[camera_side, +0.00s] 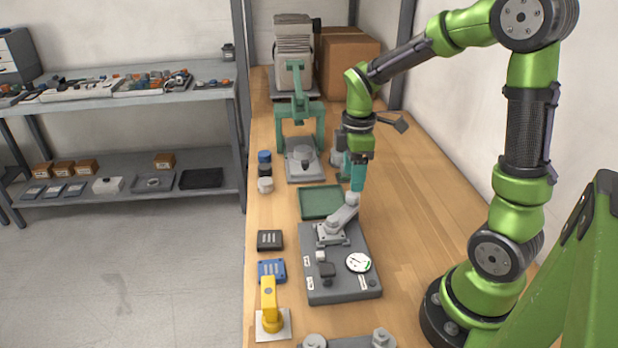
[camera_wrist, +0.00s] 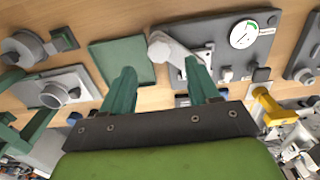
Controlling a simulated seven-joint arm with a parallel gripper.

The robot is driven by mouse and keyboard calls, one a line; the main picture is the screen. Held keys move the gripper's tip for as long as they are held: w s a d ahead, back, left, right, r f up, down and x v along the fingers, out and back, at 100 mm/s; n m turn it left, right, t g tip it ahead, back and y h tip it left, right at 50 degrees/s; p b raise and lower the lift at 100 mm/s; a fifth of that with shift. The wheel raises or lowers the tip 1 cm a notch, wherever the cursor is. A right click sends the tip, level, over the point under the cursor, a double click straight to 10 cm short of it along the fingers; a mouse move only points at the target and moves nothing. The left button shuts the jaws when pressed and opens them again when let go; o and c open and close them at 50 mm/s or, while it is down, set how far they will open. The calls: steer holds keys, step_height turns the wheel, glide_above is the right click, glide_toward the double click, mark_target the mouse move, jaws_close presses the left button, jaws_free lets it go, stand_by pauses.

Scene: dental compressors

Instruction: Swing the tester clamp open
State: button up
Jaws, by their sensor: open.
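The tester (camera_side: 345,283) is a dark grey slab with a white round gauge (camera_side: 358,262) and small switches. Its clamp (camera_side: 342,218) is a light grey lever rising from a bracket at the slab's far end and slanting up to a rounded tip. My gripper (camera_side: 358,187) points down with teal fingers just above that tip. In the wrist view my gripper's fingers (camera_wrist: 160,68) are spread apart. The clamp (camera_wrist: 172,50) shows beyond and between the fingertips, its rounded end nearer the left finger. I cannot tell whether a finger touches it.
A green tray (camera_side: 320,202) lies just beyond the tester. A teal press (camera_side: 301,112) stands further back. A black block (camera_side: 270,240), a blue block (camera_side: 271,271) and a yellow-handled device (camera_side: 269,300) line the left edge. The bench to the right is clear.

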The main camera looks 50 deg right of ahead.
mark_target(352, 194)
step_height(352, 194, down, 5)
stand_by(0.3)
jaws_close()
